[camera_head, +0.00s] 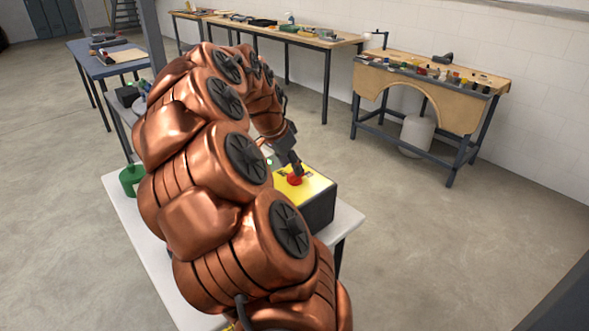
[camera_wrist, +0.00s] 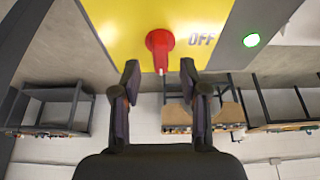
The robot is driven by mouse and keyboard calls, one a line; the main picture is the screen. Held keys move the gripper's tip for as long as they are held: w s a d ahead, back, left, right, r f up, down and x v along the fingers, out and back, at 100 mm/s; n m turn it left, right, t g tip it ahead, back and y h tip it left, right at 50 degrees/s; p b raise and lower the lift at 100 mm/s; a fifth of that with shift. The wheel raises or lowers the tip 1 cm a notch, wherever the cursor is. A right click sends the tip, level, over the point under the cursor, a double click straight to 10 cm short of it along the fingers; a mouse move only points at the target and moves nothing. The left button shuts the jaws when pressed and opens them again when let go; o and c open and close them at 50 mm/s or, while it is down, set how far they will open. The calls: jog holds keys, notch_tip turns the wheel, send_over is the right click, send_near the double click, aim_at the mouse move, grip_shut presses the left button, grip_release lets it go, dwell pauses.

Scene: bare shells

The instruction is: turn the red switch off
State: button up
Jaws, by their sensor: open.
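The red switch (camera_head: 295,180) sits on the yellow top of a dark box (camera_head: 318,212) on the white table. In the wrist view the red switch (camera_wrist: 160,42) is a round knob with a narrow handle toward my gripper, on a yellow panel (camera_wrist: 120,25). The word OFF (camera_wrist: 201,40) is printed to its right. My gripper (camera_wrist: 160,75) is open, with one finger on each side of the knob's handle; I cannot tell if either touches. In the head view my gripper (camera_head: 292,165) is right at the switch, and my arm hides part of the box.
A green light (camera_wrist: 251,40) glows right of the panel. A green object (camera_head: 131,178) stands on the white table (camera_head: 345,222) left of my arm. Workbenches (camera_head: 430,85) with tools stand along the back wall. The floor at right is clear.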

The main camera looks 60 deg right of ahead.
jog(key=shift+x, duration=1.7)
grip_shut()
jog(key=shift+d, duration=0.1)
